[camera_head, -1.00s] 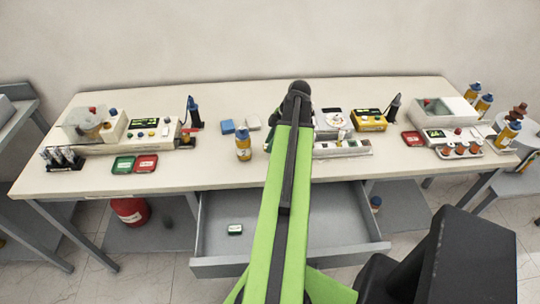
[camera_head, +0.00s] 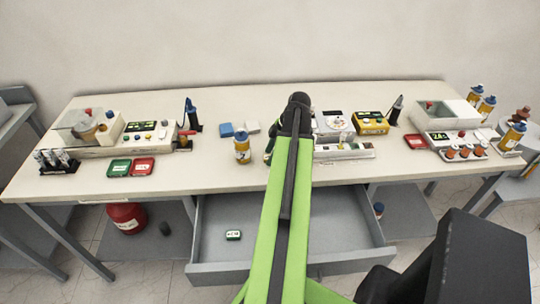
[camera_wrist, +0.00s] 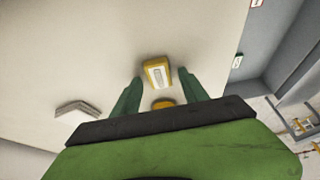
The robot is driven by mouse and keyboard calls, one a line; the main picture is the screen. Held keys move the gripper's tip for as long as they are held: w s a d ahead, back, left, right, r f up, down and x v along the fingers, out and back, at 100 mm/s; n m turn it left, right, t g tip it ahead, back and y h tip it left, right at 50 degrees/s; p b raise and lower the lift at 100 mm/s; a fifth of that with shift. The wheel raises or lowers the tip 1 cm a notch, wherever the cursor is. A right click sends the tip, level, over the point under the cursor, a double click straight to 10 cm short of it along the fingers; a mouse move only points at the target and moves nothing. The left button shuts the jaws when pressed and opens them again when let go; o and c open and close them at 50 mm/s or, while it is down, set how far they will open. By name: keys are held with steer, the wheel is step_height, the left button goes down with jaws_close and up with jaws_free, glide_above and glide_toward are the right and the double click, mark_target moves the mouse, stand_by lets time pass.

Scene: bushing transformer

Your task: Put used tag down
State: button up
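In the wrist view a small yellow tag-like piece with a white label (camera_wrist: 158,73) lies on the pale tabletop between my two green fingers. My gripper (camera_wrist: 160,76) is open, with a visible gap on each side of the yellow piece. An orange-yellow rounded thing (camera_wrist: 163,104), partly hidden by my gripper body, shows nearer the palm. In the head view my arm reaches over the middle of the table (camera_head: 220,95) and hides the gripper's fingertips and this piece. I cannot tell whether the yellow piece is the used tag.
A blue-capped bottle (camera_head: 242,148) stands left of my arm. Below, an open drawer (camera_head: 335,225) holds a small green-edged tag (camera_head: 233,235). Devices line the table.

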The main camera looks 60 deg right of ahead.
steer(key=shift+r+p, duration=0.55)
steer(key=p+v, duration=1)
steer(key=v, duration=0.1)
steer(key=shift+s+r, duration=0.1)
